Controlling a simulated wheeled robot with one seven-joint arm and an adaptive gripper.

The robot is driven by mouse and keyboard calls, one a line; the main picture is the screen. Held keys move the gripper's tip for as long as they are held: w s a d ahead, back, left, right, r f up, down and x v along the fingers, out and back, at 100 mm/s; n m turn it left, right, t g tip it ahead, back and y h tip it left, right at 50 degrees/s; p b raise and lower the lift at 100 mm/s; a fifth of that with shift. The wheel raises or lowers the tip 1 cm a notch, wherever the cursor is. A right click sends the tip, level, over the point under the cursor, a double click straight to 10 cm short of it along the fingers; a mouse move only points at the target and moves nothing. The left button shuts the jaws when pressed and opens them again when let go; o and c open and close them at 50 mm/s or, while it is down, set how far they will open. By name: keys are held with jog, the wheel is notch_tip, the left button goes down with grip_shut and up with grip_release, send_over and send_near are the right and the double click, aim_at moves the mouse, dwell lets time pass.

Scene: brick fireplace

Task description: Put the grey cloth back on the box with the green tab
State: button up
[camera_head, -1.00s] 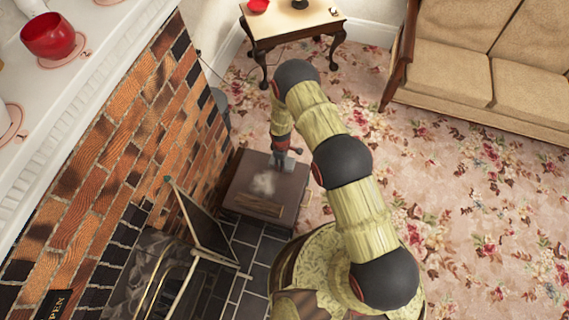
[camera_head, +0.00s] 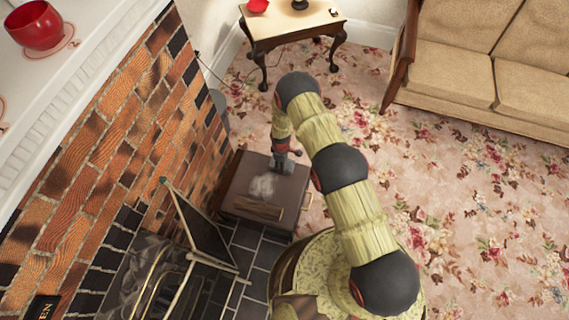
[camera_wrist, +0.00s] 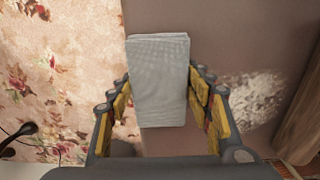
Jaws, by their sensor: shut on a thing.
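The grey cloth (camera_wrist: 158,85) is a folded, pale grey rectangle between the fingers of my gripper (camera_wrist: 160,105) in the wrist view. My gripper is shut on it. In the head view my gripper (camera_head: 283,164) hangs over the far part of a brown box (camera_head: 236,190) on the floor beside the fireplace. The box's brown top (camera_wrist: 215,40) lies under the cloth in the wrist view, with floral carpet to its left. I cannot tell whether the cloth touches the top. No green tab can be made out on this box.
A pale whitish patch (camera_head: 262,187) and a wooden piece (camera_head: 258,208) are on the box top. A dark panel (camera_head: 200,232) with a green corner (camera_head: 163,181) leans by the brick fireplace (camera_head: 100,130). A side table (camera_head: 290,30) and sofa (camera_head: 480,60) stand behind. Carpet (camera_head: 480,210) is clear at right.

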jog(key=shift+f, duration=0.25)
jog(key=o, duration=1.3)
jog(key=shift+r, duration=0.1)
